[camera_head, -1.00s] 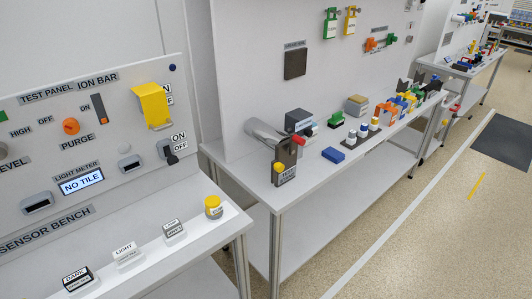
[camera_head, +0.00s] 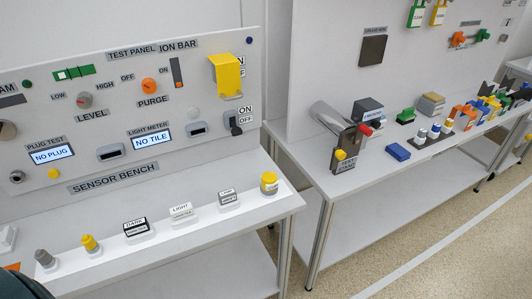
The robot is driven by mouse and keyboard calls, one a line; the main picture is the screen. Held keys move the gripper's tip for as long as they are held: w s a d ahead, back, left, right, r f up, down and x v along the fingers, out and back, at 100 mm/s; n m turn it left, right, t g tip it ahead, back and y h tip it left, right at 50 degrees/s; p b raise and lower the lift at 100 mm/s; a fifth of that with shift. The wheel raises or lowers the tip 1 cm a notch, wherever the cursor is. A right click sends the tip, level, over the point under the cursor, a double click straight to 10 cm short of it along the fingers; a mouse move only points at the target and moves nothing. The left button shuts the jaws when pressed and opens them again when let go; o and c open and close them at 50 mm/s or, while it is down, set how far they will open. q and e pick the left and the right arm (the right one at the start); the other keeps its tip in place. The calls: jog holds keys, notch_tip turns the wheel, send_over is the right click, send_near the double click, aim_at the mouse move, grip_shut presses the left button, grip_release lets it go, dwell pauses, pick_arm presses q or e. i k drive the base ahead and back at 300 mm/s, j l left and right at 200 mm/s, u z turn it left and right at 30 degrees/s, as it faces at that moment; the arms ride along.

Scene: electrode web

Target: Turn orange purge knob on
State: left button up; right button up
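The orange purge knob (camera_head: 149,85) is on the upright test panel (camera_head: 205,105), above the PURGE label. The OFF label (camera_head: 127,77) is at its upper left and the ON label (camera_head: 163,70) at its upper right. The knob is too small to tell which way it points. Nothing touches it. Neither gripper can be made out; a dark rounded shape is cut off at the bottom left corner.
A grey LEVEL knob (camera_head: 85,100) is left of the purge knob, and a yellow cover (camera_head: 227,75) is to the right. Several small blocks and plugs stand on the bench shelf (camera_head: 115,250) below. The space before the panel looks clear.

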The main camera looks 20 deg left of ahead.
aim_at(149, 85)
jog(key=u, duration=1.8)
